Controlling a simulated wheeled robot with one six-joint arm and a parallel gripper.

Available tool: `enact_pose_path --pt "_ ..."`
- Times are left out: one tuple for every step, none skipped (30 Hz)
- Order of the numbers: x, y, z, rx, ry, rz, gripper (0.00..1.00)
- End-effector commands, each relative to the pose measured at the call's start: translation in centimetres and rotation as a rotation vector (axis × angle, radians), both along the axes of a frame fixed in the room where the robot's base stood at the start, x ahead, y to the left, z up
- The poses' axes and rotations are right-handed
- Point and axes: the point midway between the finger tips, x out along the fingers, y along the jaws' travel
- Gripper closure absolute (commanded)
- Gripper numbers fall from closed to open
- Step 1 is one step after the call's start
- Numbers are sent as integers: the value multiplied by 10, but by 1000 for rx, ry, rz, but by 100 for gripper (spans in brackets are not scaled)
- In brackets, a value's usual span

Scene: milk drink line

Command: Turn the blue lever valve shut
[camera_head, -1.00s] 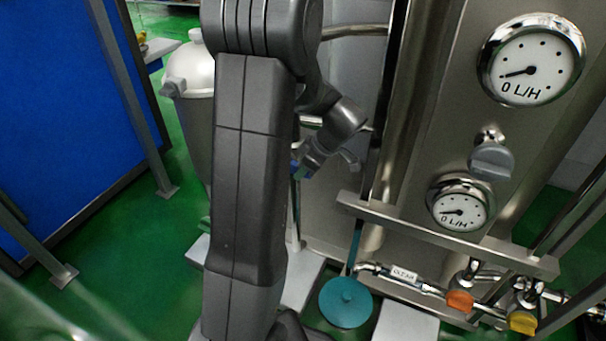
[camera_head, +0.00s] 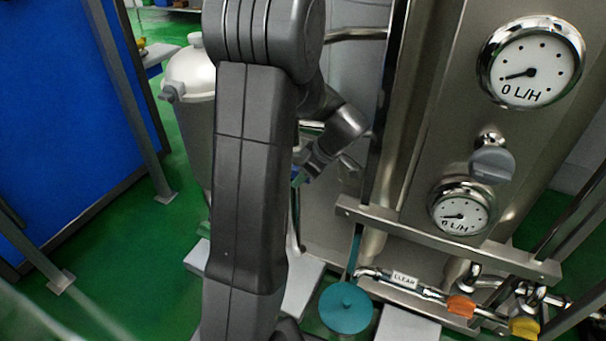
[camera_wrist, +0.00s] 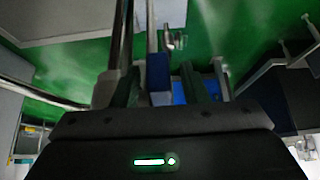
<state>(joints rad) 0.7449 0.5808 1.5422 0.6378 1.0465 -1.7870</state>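In the wrist view, the blue lever handle (camera_wrist: 158,76) stands upright in the picture between the fingers of my gripper (camera_wrist: 160,88). The fingers are apart, with a visible gap between the handle and the right finger. I cannot tell whether the left finger touches it. The valve body is not clear there. In the head view, my gripper (camera_head: 325,166) is small, beside the upright pipework behind my arm. A small blue patch (camera_head: 296,170) shows at its left, probably the lever. My arm hides much of this area.
A steel panel with a lower gauge (camera_head: 460,210) and an upper gauge (camera_head: 530,73) stands at the right. Below are an orange knob (camera_head: 461,306) and a yellow knob (camera_head: 523,327). A teal disc (camera_head: 346,307) is low in front. A white-topped tank (camera_head: 190,72) stands behind left; green floor is free at left.

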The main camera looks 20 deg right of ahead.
Motion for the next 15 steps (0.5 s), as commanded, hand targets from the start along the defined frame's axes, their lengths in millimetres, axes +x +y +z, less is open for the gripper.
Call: enact_pose_path --pt "-1 -1 3 -1 -1 -1 60" --pt "-2 -2 6 -1 -1 -1 60" --pt "-4 -4 10 -2 -2 -2 60" --pt "-5 -6 13 -2 -2 -3 60" --pt "-7 -7 18 -2 -2 -3 60" --pt "-10 -9 25 -2 -2 -3 60" --pt "-12 -12 31 -3 -2 -3 60" --pt "-15 -14 37 -3 -2 -3 60" --pt "-19 -18 45 -3 -4 -4 60" --pt "-22 -20 52 -4 -3 -4 60" --pt "-25 -22 58 -3 -2 -3 60" --pt "-29 -26 66 -4 -3 -4 60" --pt "-31 -28 71 -3 -2 -3 60" --pt "-34 -30 77 -4 -2 -3 60" --pt "-37 -33 84 -2 -2 -3 60"
